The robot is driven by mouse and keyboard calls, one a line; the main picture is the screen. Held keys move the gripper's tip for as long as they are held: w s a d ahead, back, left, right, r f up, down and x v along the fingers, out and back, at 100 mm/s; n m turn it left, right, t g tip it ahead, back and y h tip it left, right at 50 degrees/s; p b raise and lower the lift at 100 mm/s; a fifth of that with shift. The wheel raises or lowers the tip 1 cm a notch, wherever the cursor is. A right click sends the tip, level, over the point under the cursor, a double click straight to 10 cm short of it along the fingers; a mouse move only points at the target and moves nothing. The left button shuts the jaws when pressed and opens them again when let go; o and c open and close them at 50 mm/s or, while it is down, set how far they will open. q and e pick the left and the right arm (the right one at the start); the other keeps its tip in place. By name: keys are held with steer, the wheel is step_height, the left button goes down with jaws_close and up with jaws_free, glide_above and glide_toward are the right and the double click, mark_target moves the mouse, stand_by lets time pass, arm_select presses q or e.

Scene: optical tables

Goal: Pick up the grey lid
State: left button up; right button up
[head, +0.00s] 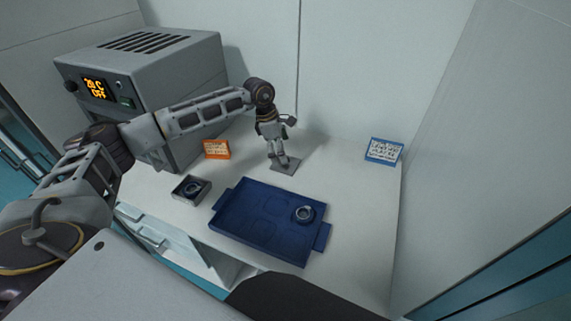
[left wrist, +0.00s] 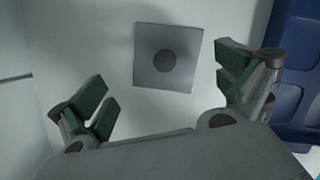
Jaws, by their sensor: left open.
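The grey lid (left wrist: 167,58) is a flat square plate with a dark round knob at its middle, seen from above in the left wrist view. In the head view the lid (head: 290,167) lies flat on the white table, partly hidden by my left gripper (head: 279,158). In the left wrist view my left gripper (left wrist: 165,85) is open, with its green-padded fingers wide apart and nothing between them. The lid shows beyond the fingertips, between the two sides. I cannot tell the exact height above it. My right gripper is not in view.
A small grey box (head: 204,183) with a dark round item, an orange sign (head: 216,149), a blue sign (head: 384,151) and a large grey machine (head: 190,75) stand around.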

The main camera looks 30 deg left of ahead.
arm_select(q)
steer(key=shift+x, duration=1.8)
steer(key=shift+w, duration=0.1)
